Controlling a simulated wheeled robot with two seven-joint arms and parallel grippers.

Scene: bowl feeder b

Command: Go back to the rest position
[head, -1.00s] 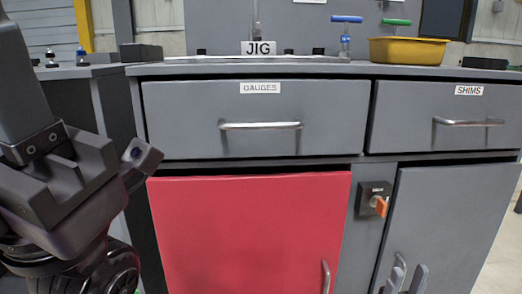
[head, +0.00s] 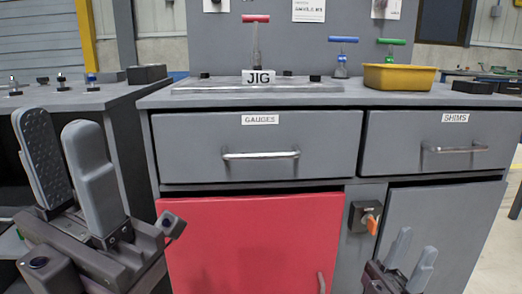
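My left gripper (head: 70,158) is at the lower left, fingers pointing up with a gap between them and nothing in it. It is in front of the workbench's left edge, left of the red door (head: 250,242). My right gripper (head: 412,258) is low at the right, in front of the grey cupboard door (head: 458,225). Its fingers are apart and empty.
The workbench has a GAUGES drawer (head: 215,148) and a SHIMS drawer (head: 480,135), both looking shut. An orange switch handle (head: 371,224) sits between the lower doors.

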